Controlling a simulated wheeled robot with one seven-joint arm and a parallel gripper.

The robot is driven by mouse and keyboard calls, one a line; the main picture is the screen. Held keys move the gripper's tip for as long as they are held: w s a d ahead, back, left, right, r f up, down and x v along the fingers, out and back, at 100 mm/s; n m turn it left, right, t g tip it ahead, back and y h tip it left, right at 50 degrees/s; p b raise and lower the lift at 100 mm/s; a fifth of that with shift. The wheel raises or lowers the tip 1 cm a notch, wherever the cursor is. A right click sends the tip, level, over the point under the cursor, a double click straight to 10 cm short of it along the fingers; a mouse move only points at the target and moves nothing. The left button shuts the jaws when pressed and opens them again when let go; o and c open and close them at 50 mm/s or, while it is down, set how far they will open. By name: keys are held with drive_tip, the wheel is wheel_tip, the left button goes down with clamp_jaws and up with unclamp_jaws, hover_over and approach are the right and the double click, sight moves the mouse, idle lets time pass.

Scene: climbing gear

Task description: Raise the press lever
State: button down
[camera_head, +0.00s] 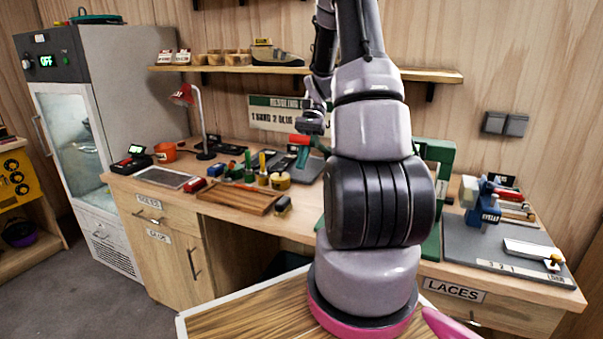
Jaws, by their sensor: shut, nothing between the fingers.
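A green press frame (435,153) stands at the back of the bench, mostly hidden behind my arm. Its lever is not clearly seen. A red bar or handle (300,140) shows just left of my arm, above dark gear; I cannot tell whether it is the press lever. My gripper (311,128) hangs small and dark just above this red part, in front of the wall sign. It is shut with nothing in it. I cannot tell whether it touches the red part.
Small tools and pots stand on the bench around a wooden tray (232,197). A red lamp (185,96) stands at the left. A wall shelf (425,75) runs behind my arm. A blue clamp-like tool (487,210) and a grey board (470,240) are at the right.

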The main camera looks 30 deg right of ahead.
drive_tip(key=v, duration=1)
drive_tip(key=shift+r+y, duration=0.3)
drive_tip(key=shift+r, duration=0.2)
drive_tip(key=shift+s+a, duration=0.1)
idle(0.5)
drive_tip(key=v, duration=1)
drive_tip(key=shift+w+d+r, duration=0.2)
drive_tip(key=shift+w, duration=0.15)
